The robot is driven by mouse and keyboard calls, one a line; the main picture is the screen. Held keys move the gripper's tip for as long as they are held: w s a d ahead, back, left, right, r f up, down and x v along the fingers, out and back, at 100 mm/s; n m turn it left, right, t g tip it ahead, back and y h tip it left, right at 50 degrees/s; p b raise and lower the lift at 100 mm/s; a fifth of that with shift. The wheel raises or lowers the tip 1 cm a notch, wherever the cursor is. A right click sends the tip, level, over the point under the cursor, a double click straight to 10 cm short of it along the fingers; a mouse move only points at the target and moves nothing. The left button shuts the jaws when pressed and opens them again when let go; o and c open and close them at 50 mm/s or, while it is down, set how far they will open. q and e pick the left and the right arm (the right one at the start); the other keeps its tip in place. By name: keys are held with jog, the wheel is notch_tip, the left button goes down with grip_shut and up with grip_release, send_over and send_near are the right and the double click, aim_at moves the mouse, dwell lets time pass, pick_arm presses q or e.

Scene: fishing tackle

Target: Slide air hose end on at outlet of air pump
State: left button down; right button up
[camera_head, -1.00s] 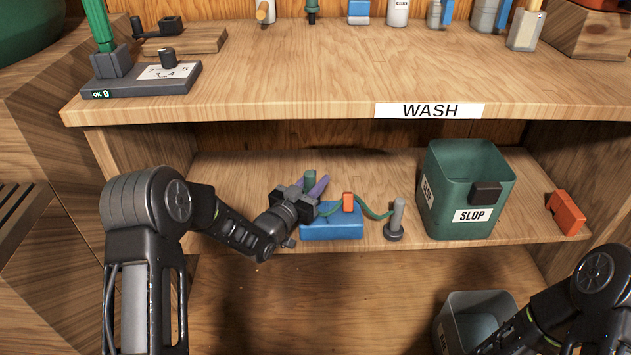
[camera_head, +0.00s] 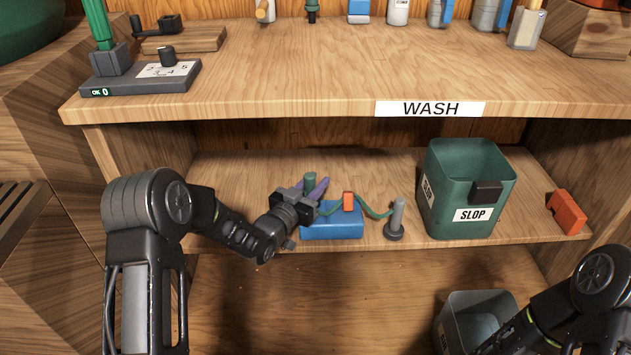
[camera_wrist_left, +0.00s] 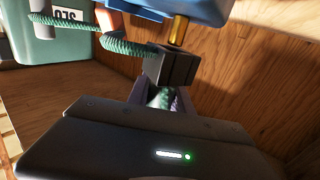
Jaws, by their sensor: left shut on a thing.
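The air pump (camera_head: 332,222) is a blue box on the middle shelf; its blue body (camera_wrist_left: 200,10) tops the left wrist view, with a brass outlet (camera_wrist_left: 179,30) pointing down from it. The green air hose (camera_head: 375,211) runs from the grey post past an orange clip to my left gripper (camera_head: 318,189). In the wrist view the ribbed hose (camera_wrist_left: 130,47) reaches a dark block (camera_wrist_left: 170,68) by the purple fingers. My left gripper is shut on the hose end, mostly hidden. The block appears against the outlet's tip; I cannot tell whether the end is on it.
A grey post (camera_head: 397,218) stands right of the pump. A green SLOP bin (camera_head: 465,195) and an orange object (camera_head: 567,212) are further right. The WASH shelf (camera_head: 290,75) overhangs. My right arm enters at lower right, beside a grey bin (camera_head: 475,300).

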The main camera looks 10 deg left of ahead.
pick_arm(q)
jog(key=shift+f, duration=1.35)
jog(key=c, duration=1.1)
grip_release()
jog(key=shift+o, duration=0.2)
jog(key=shift+s+a, duration=0.15)
jog(key=shift+s, duration=0.15)
jog(key=p+v, duration=0.2)
jog(key=v, duration=0.5)
jog(key=shift+s+p, duration=0.1)
jog(key=shift+p, duration=0.3)
